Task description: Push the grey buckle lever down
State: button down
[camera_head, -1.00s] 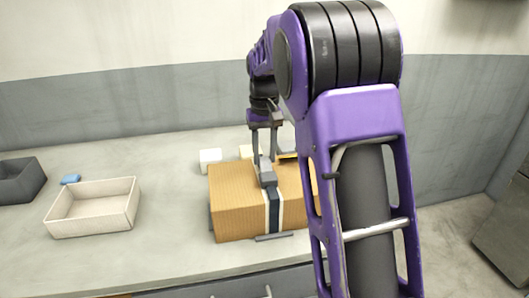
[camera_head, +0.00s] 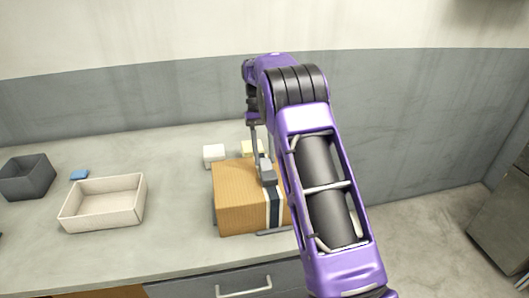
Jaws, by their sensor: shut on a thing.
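A tan box (camera_head: 238,207) stands on the counter, with a dark strap (camera_head: 274,208) with white edges running over its top and down its front. The grey buckle lever (camera_head: 267,176) is on the strap at the top of the box. My gripper (camera_head: 263,160) points down from above, its fingers reaching the grey lever and shut on it. The exact contact is small and partly hidden. My purple arm covers the right part of the box.
A cream open tray (camera_head: 103,224) is on the counter to the left, with a blue block (camera_head: 79,175) and a dark grey bin (camera_head: 25,179) beyond it. A white block (camera_head: 214,155) and a pale yellow block (camera_head: 251,148) are behind the box. A wall closes the back.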

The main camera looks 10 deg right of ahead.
jog(key=shift+w+f+g, duration=0.1)
jog(key=shift+g, duration=0.2)
jog(key=shift+c, duration=2.4)
grip_release()
